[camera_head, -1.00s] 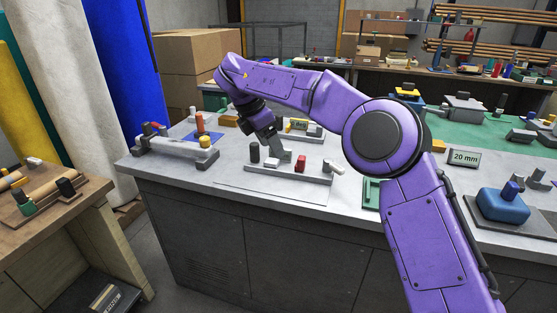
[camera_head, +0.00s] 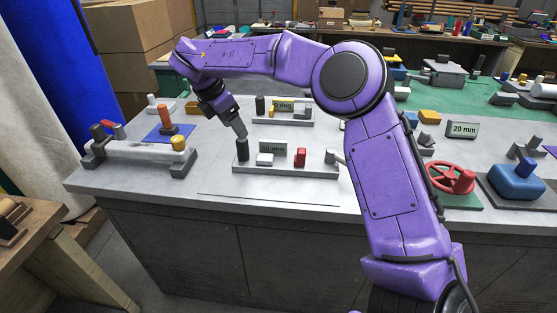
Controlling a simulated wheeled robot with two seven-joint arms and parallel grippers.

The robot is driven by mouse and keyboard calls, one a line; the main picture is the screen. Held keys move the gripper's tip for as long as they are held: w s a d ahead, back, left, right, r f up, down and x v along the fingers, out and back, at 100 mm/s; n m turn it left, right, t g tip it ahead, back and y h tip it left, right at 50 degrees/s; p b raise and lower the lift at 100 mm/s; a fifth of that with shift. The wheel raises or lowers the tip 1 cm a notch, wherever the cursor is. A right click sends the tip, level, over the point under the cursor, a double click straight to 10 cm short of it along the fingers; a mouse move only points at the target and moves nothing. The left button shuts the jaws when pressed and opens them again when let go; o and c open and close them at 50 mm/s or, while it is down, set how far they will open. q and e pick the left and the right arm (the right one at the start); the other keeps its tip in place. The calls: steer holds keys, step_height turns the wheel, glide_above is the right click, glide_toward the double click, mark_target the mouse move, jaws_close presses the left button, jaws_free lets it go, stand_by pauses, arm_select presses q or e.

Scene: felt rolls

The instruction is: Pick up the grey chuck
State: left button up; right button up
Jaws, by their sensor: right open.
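A dark grey upright cylinder (camera_head: 242,150), which may be the grey chuck, stands at the left end of a long grey tray (camera_head: 285,180) on the bench. A light grey block (camera_head: 264,160), a red piece (camera_head: 300,157) and a light grey rod-like piece (camera_head: 335,158) are also on this tray. My right gripper (camera_head: 240,131) is open, with its fingers pointing down at the top of the dark cylinder. The fingertips overlap its top edge in the picture; I cannot tell whether they touch it. My left gripper is out of view.
A small sign (camera_head: 273,148) stands behind the tray's pieces. A second tray with a sign (camera_head: 283,105) lies behind. A grey fixture (camera_head: 140,151) with upright parts stands at left, near an orange cylinder (camera_head: 165,117). The bench front (camera_head: 270,205) is clear.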

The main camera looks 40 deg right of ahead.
mark_target(237, 140)
steer(key=f, duration=0.2)
steer(key=w+d+f, duration=0.1)
steer(key=f, duration=0.1)
steer(key=f+p, duration=0.1)
steer(key=f, duration=0.1)
steer(key=shift+w+d, duration=0.25)
steer(key=shift+w, duration=0.05)
steer(key=shift+s+d+r, duration=0.1)
steer(key=shift+s+r, duration=0.15)
steer(key=shift+s, duration=0.1)
steer(key=shift+s+r, duration=0.1)
steer(key=shift+s, duration=0.05)
steer(key=c, duration=0.4)
jaws_close()
